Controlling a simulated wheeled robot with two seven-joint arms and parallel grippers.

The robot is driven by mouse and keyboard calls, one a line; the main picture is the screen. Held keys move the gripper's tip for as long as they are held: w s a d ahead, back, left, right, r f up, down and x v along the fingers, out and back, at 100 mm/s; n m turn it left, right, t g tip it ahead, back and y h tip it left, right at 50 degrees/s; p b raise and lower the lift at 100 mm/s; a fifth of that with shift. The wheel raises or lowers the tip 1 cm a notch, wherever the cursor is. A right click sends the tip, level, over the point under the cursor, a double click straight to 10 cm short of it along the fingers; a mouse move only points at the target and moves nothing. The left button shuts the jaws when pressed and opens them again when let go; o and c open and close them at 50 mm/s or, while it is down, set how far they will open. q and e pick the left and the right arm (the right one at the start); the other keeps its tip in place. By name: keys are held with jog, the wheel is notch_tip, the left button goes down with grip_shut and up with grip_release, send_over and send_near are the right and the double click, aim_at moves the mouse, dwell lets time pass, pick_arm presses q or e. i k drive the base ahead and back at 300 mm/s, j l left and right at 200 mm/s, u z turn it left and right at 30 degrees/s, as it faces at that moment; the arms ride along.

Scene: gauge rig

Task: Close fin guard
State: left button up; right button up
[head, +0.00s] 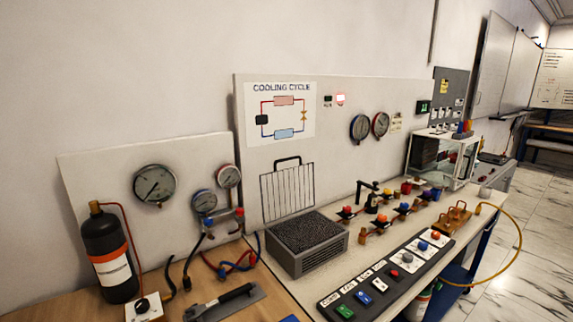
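The fin guard (287,190) is a wire grid in a thin frame with a black handle (288,160) on its top edge. It stands raised, close to upright, at the back edge of a grey box (318,259) with vent slots in its front. The dark, fine-textured fin block (304,231) in the top of the box is uncovered. Neither of my grippers shows in the head view.
Left of the box are hoses (232,266), a black-handled tool (224,302) and a black cylinder (108,256). A switch panel (385,276) lies at the front right. Valves with coloured knobs (404,208) stand to the right. The panel wall is close behind the guard.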

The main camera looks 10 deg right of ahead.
aim_at(291, 159)
jog(key=l+u, duration=0.35)
jog(key=u, duration=0.15)
jog(key=l+u, duration=0.3)
jog(key=u, duration=0.15)
